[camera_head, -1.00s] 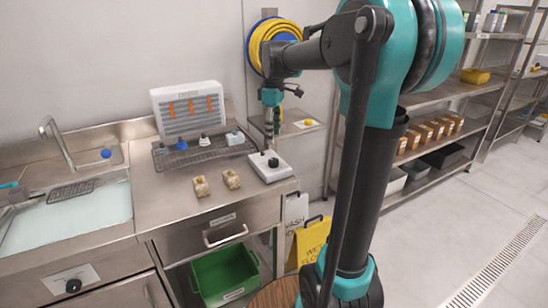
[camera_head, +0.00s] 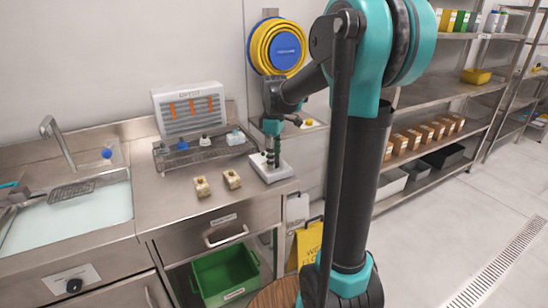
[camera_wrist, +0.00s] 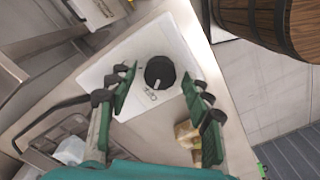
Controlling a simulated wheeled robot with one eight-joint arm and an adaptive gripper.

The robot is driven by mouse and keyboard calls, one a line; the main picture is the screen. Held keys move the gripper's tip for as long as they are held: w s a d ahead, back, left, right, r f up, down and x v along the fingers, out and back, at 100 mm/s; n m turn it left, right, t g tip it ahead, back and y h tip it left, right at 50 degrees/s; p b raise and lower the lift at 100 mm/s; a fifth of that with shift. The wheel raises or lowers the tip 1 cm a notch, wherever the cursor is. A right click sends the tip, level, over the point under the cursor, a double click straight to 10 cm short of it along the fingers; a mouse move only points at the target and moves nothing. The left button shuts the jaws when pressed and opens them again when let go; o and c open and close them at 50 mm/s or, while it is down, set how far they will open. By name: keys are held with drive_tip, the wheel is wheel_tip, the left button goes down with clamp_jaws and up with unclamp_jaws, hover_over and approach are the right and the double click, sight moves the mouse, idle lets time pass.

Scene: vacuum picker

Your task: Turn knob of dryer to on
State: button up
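A white control box (camera_head: 272,172) sits at the counter's right end, partly hidden by my gripper. In the wrist view its white top (camera_wrist: 115,75) carries a round black knob (camera_wrist: 160,72) with a pale pointer mark and small printed marks beside it. A white vented unit with orange strips (camera_head: 188,108), which may be the dryer, stands against the back wall. My gripper (camera_head: 271,158) points down over the box. In the wrist view the gripper (camera_wrist: 160,92) is open, with one finger on each side of the knob. Contact with the knob cannot be told.
A wire rack (camera_head: 205,150) holding small items lies left of the box. Two small tan blocks (camera_head: 217,184) sit in front of it. A sink (camera_head: 75,206) is at the left. A green bin (camera_head: 225,271) and a yellow sign (camera_head: 306,243) are below. The front counter is mostly clear.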

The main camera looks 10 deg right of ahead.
drive_tip(key=c, duration=1)
drive_tip(key=m, duration=0.6)
drive_tip(key=shift+m, duration=0.3)
drive_tip(key=m, duration=0.3)
drive_tip(key=shift+m, duration=2.1)
drive_tip(key=o, duration=1.2)
drive_tip(key=shift+c, duration=0.2)
